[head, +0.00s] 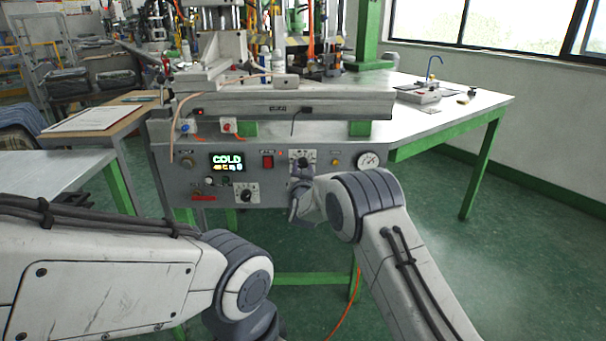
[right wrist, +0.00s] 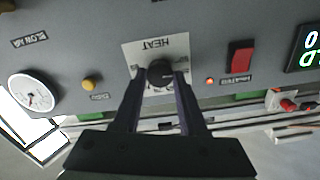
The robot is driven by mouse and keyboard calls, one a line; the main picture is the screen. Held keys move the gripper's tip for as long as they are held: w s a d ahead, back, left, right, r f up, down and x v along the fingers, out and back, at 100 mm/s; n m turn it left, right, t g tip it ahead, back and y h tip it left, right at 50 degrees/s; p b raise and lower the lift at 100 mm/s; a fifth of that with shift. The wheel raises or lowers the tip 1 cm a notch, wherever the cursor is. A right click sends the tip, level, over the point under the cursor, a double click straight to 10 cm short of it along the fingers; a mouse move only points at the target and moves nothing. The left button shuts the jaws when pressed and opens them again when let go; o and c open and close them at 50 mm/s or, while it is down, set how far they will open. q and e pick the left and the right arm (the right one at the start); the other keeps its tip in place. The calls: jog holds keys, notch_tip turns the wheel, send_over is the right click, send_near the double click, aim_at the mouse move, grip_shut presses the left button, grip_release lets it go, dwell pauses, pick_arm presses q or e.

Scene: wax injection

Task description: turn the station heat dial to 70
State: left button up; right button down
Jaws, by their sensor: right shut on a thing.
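The heat dial (right wrist: 161,72) is a round black knob on a white plate marked HEAT in the right wrist view, which shows the panel upside down. In the head view its plate (head: 303,155) sits right of the red switch, and my gripper partly covers it. My right gripper (head: 299,178) reaches the panel front and is shut on the knob, one finger on each side in the right wrist view. I cannot read the knob's setting.
A red heater switch (head: 267,161), an amber button (head: 335,162) and a pressure gauge (head: 368,160) flank the dial. A second black dial (head: 246,193) sits lower left. Open floor lies right of the station.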

jog(key=m+b, duration=0.2)
jog(key=m, duration=0.1)
jog(key=m+b, duration=0.1)
jog(key=shift+f+m+b, duration=0.25)
jog(key=shift+m+b, duration=0.05)
jog(key=shift+b, duration=0.05)
jog(key=m+b, duration=1.1)
jog(key=b, duration=0.1)
jog(key=shift+m, duration=0.4)
jog(key=shift+r+m+b, duration=0.15)
jog(key=shift+m+b, duration=1.45)
jog(key=shift+m, duration=0.3)
jog(key=shift+c, duration=2.2)
grip_release()
jog(key=shift+s+r, duration=0.1)
